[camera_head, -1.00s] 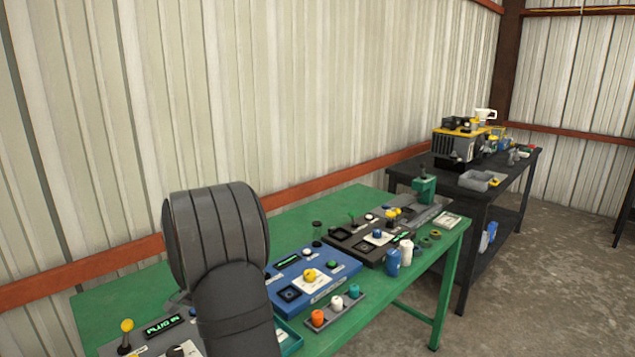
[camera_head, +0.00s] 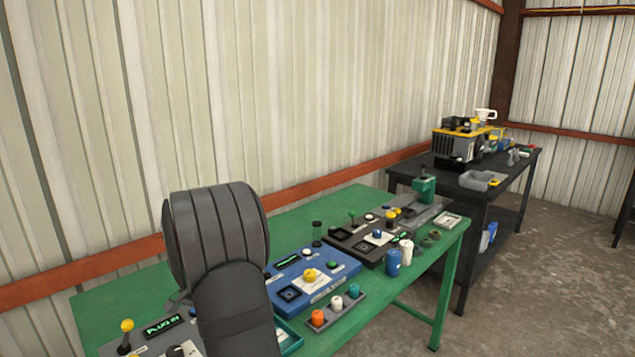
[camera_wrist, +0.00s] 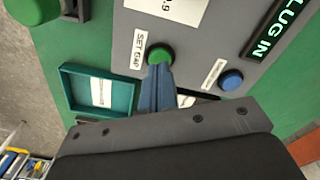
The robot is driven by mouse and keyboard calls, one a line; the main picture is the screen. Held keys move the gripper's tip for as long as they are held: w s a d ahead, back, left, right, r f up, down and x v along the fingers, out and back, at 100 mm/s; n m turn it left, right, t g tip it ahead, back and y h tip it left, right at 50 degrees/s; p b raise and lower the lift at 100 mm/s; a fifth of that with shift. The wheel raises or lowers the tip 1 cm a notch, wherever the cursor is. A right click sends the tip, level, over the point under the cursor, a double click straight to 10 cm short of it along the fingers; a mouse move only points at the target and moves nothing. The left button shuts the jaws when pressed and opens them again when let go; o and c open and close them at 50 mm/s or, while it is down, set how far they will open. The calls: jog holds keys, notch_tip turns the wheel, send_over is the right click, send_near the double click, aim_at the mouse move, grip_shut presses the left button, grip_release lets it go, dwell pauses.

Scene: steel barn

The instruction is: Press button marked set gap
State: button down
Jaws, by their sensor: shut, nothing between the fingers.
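The green button (camera_wrist: 160,54) with the label "SET GAP" (camera_wrist: 140,50) beside it sits on a grey panel (camera_wrist: 195,40) in the wrist view. My gripper (camera_wrist: 158,70) is shut and empty, its blue-grey fingertips right at the lower edge of the green button. I cannot tell whether they touch it, and they hide a little of that edge. In the head view part of the grey panel shows at the bottom left, but my arm hides the green button and my gripper there.
A blue button (camera_wrist: 231,80) and the "PLUG IN" display (camera_wrist: 277,32) lie to the right on the panel. A teal tray (camera_wrist: 68,85) is at its left. In the head view, a yellow-knobbed lever (camera_head: 127,326) stands up, and a blue control box (camera_head: 325,290) lies farther along the green table (camera_head: 277,223).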

jog(key=shift+f, duration=0.95)
dwell(0.3)
notch_tip(320, 180, up, 8)
jog(key=shift+f, duration=0.2)
dwell(0.6)
jog(key=shift+f, duration=0.1)
dwell(0.4)
